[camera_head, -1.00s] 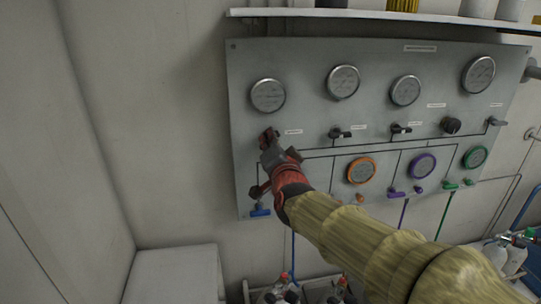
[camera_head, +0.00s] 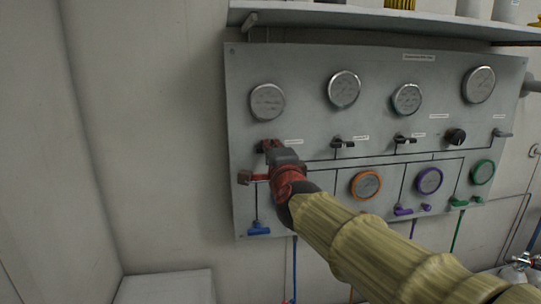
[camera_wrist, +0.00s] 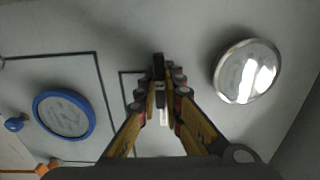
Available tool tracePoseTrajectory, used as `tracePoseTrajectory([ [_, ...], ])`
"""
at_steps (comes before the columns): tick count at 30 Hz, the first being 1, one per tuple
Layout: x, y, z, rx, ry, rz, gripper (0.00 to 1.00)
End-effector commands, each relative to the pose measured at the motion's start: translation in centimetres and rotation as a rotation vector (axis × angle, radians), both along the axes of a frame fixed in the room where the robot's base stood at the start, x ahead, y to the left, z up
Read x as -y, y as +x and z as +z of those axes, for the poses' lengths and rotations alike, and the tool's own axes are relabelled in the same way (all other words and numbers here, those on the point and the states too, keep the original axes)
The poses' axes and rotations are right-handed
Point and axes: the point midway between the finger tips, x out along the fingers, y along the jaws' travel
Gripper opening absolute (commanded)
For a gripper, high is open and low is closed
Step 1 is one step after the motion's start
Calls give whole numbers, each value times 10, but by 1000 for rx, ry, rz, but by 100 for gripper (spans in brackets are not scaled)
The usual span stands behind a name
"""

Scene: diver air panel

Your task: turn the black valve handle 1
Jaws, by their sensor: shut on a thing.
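The leftmost black valve handle (camera_wrist: 158,64) shows in the wrist view as a dark bar between my fingertips, standing out from the panel. My gripper (camera_head: 269,147) is at this handle, below the leftmost round gauge (camera_head: 267,102). In the wrist view my gripper (camera_wrist: 160,90) has its fingers closed on the handle. In the head view my gripper mostly hides the handle. Its exact angle is hard to tell.
Coloured gauges (camera_head: 366,185) and a blue valve (camera_head: 258,229) are lower down. A shelf (camera_head: 380,20) overhangs the panel. A white box (camera_head: 165,288) stands at lower left.

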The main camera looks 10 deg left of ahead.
Motion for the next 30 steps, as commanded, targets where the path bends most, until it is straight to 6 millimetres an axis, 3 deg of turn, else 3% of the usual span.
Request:
tracePoseTrajectory([
  [16,0,0,-2,-11,26,0,0],
  [17,0,0,-2,-11,26,0,9],
  [18,0,0,-2,-11,26,0,11],
  [27,0,0,-1,-9,25,0,28],
  [30,0,0,-1,-8,25,0,28],
])
